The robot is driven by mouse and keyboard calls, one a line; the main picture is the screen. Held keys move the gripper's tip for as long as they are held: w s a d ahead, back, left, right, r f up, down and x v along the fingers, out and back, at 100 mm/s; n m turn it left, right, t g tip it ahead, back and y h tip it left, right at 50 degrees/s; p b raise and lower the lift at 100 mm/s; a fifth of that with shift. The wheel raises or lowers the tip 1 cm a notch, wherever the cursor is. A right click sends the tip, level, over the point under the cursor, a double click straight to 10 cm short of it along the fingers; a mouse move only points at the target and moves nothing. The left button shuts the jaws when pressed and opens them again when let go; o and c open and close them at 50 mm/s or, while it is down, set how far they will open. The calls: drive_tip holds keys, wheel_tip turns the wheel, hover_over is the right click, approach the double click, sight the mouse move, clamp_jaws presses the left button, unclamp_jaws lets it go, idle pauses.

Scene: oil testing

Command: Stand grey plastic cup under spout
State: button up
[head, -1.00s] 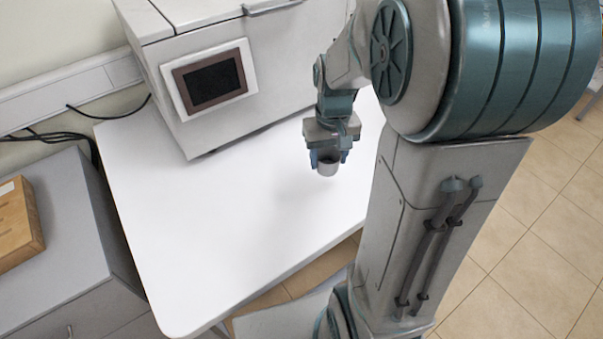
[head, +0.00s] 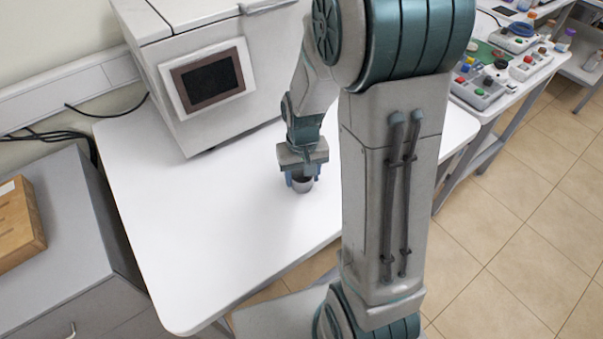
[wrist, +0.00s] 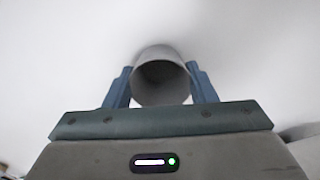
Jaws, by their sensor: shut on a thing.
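The grey plastic cup (wrist: 162,60) is between the two blue fingers of my gripper (wrist: 160,82) in the wrist view, its dark open mouth toward the camera. My gripper is shut on it. In the head view, the cup (head: 304,184) hangs below my gripper (head: 301,180) over the white table, in front of the large grey machine. I cannot tell whether its base touches the tabletop. No spout can be made out in either view.
The large grey machine (head: 225,110) with a dark screen stands at the back of the white table (head: 215,235). The table's front left is clear. A grey cabinet with a wooden block (head: 18,225) is at left. A bench with control boxes (head: 485,85) is at back right.

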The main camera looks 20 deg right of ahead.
drive_tip(key=shift+f, duration=0.15)
drive_tip(key=o, duration=1)
drive_tip(key=shift+c, duration=0.2)
